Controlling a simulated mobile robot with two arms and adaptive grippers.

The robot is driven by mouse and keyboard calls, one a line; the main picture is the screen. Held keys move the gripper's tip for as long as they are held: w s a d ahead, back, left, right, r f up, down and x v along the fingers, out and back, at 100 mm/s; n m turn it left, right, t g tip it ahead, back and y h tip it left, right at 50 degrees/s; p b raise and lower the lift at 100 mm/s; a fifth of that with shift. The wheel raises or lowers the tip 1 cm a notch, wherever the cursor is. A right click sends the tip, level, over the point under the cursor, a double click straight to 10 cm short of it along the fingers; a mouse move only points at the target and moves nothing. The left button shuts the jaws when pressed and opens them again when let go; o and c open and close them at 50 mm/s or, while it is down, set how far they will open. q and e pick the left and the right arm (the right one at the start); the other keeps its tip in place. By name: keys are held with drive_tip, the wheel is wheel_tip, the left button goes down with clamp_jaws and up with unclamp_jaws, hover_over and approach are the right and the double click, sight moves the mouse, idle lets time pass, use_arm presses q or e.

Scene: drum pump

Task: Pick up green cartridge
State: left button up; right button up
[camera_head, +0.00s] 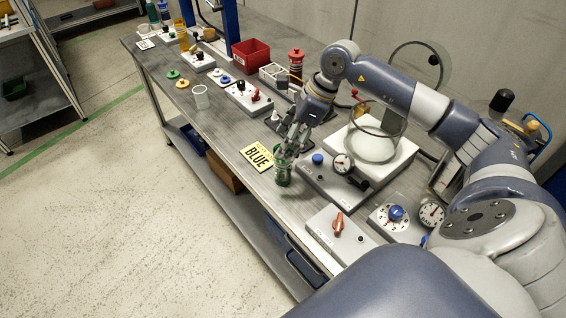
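A green cartridge (283,174), clear at the top and green lower down, stands near the front edge of the workbench, just right of the yellow BLUE sign. My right gripper (286,152) reaches down from the right with its fingertips at the cartridge's top. The fingers overlap the upper part of the cartridge, and I cannot tell whether they touch or grip it. My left gripper is not in view.
The yellow BLUE sign (258,157) lies left of the cartridge. A grey box with a blue knob (318,159) and a gauge (343,163) is close on the right. A clear cup (201,97) stands farther left. A red bin (251,55) is behind.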

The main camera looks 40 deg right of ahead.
sight(276, 163)
drive_tip(key=x, duration=0.1)
drive_tip(key=p+x, duration=0.1)
drive_tip(key=x, duration=0.1)
drive_tip(key=d+x, duration=0.1)
drive_tip(key=x, duration=0.1)
drive_tip(key=shift+f+p, duration=0.15)
drive_tip(key=shift+p, duration=0.15)
drive_tip(key=shift+a+f, duration=0.1)
drive_tip(key=shift+f, duration=0.15)
drive_tip(key=p+x, duration=0.2)
drive_tip(key=x, duration=0.2)
drive_tip(key=shift+w+f+p, duration=0.1)
drive_tip(key=shift+w+p, duration=0.05)
drive_tip(key=shift+p, duration=0.15)
drive_tip(key=shift+f, duration=0.3)
drive_tip(key=shift+h, duration=0.3)
drive_tip(key=c, duration=1.3)
